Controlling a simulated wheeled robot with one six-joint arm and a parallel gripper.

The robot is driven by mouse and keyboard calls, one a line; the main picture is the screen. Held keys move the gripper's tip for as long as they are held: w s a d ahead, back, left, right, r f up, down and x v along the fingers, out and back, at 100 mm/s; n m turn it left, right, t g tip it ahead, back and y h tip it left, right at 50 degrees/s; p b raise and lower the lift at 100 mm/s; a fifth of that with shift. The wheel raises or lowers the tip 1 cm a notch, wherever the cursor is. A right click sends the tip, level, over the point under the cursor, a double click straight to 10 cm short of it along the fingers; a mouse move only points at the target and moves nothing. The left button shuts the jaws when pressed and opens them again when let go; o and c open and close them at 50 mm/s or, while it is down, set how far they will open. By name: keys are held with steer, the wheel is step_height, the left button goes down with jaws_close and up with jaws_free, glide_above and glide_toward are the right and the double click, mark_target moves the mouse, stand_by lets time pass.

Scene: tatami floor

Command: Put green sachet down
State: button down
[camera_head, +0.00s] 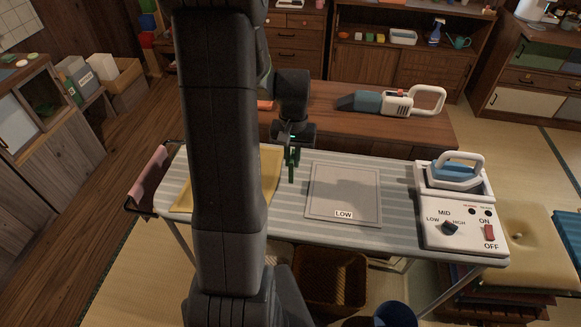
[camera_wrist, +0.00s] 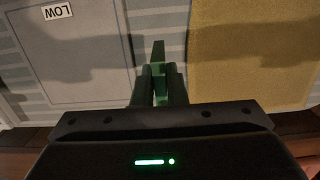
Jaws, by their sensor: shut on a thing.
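My gripper (camera_head: 292,150) is over the striped ironing board (camera_head: 299,228), between the yellow cloth and the grey pad. It is shut on the green sachet (camera_head: 291,170), a narrow dark green piece pointing down from the fingers. In the wrist view the green sachet (camera_wrist: 158,52) sticks out between the two dark fingers (camera_wrist: 160,80). It seems to be held above the board; I cannot tell the exact gap. Much of the sachet is hidden by the fingers.
A grey pad marked LOW (camera_head: 342,190) lies mid-board. A yellow cloth (camera_head: 268,178) is at left, partly hidden by my arm. A blue-white iron (camera_head: 456,172) rests on a stand with a control panel (camera_head: 462,235) at right. A handheld vacuum (camera_head: 395,103) lies on the wooden table behind.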

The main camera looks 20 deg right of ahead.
mark_target(292, 168)
steer(key=shift+f, duration=1.95)
steer(key=shift+f, duration=0.1)
steer(key=shift+f, duration=0.15)
steer(key=c, duration=1.5)
jaws_free()
steer(key=shift+o, duration=0.2)
